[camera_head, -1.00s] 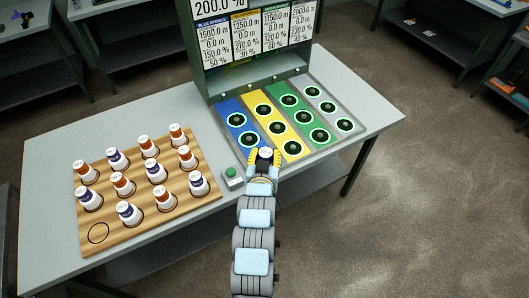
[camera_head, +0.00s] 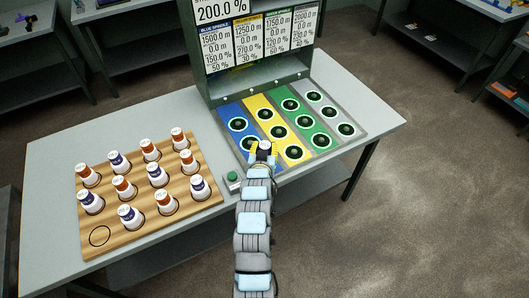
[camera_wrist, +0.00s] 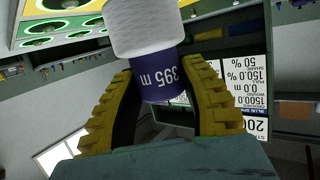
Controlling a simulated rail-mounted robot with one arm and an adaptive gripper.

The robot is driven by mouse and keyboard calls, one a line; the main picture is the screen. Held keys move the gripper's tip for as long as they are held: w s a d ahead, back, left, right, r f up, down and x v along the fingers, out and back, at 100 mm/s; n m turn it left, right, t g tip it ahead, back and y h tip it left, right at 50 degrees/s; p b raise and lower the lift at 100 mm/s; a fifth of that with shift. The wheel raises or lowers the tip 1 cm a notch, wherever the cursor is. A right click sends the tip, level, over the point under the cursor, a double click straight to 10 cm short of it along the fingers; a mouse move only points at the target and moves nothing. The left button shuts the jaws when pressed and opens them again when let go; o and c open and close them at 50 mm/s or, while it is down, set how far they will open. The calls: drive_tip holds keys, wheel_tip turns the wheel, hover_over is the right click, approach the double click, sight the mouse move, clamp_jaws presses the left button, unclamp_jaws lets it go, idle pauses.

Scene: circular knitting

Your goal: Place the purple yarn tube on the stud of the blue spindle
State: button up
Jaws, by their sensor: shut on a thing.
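My gripper (camera_head: 263,150) is shut on the purple yarn tube, which has white yarn, a purple band and the label "395 m". The tube (camera_wrist: 162,75) is clear between the yellow fingers in the wrist view. In the head view only its white end (camera_head: 265,145) shows. The blue spindle (camera_head: 229,108) is the leftmost strip of the panel. Two of its dark studs with white rings show, a far one (camera_head: 238,123) and a middle one (camera_head: 249,140). My gripper is over the strip's near end and hides what is there. I cannot tell the tube's height above it.
Yellow, green and grey strips with ringed studs lie to the right. A display cabinet (camera_head: 260,85) stands behind the panel. A green button (camera_head: 232,176) is left of my gripper. A wooden board (camera_head: 150,225) at left holds several purple and orange tubes and one empty ring (camera_head: 99,236).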

drive_tip(key=shift+w+f, duration=0.6)
drive_tip(key=shift+f, duration=1.65)
drive_tip(key=shift+f, duration=0.15)
drive_tip(key=o, duration=1.1)
drive_tip(key=shift+o, duration=0.2)
